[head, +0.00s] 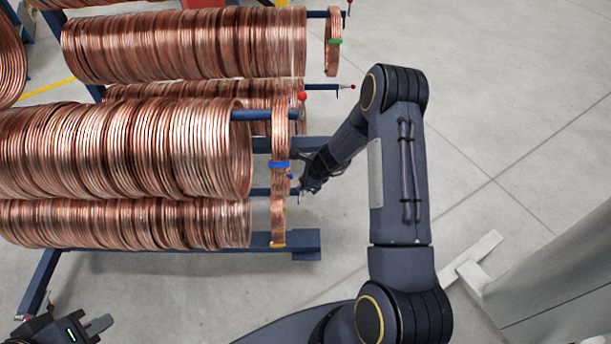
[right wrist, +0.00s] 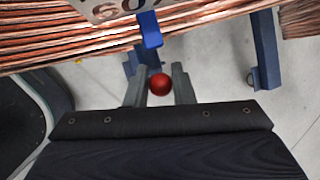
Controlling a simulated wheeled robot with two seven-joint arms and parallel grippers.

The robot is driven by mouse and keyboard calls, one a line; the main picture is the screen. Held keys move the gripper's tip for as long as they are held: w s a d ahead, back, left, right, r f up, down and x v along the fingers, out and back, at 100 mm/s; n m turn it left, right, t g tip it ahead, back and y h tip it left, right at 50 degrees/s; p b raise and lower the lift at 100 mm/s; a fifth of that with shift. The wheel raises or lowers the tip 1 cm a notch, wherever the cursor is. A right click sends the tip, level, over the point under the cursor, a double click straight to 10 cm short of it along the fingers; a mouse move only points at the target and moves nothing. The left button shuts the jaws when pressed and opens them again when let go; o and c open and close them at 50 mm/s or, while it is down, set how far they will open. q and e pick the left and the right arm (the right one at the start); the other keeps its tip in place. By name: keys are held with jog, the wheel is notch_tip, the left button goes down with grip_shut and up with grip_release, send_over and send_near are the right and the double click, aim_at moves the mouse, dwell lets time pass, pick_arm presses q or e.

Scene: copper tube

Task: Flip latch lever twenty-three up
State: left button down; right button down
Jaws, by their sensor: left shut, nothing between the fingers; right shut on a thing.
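In the right wrist view a red ball knob (right wrist: 159,84) of a latch lever sits between the two fingers of my right gripper (right wrist: 159,92), which is shut on it. The lever's arm is mostly hidden, and I cannot read its number. In the head view my right gripper (head: 306,184) is at the end of a lower blue bar, beside the coil with blue tape; the knob is hidden there. Another red knob (head: 302,96) stands up at the end of the bar above. My left gripper (head: 98,326) is shut and empty at the lower left, away from the rack.
Copper coils (head: 120,150) hang in rows on the blue rack. Narrow coils with blue tape (head: 279,164) and green tape (head: 335,41) hang near bar ends. Another red-tipped lever (head: 352,87) points right. A partly cut-off number plate (right wrist: 120,8) shows.

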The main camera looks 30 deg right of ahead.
jog(key=shift+w+d+h, duration=0.1)
jog(key=shift+w+h, duration=0.05)
jog(key=shift+h, duration=0.15)
jog(key=c, duration=1.3)
grip_release()
jog(key=p+v, duration=0.1)
jog(key=v, duration=0.6)
jog(key=shift+r+p, duration=0.35)
jog(key=shift+r, duration=0.05)
jog(key=shift+d, duration=0.1)
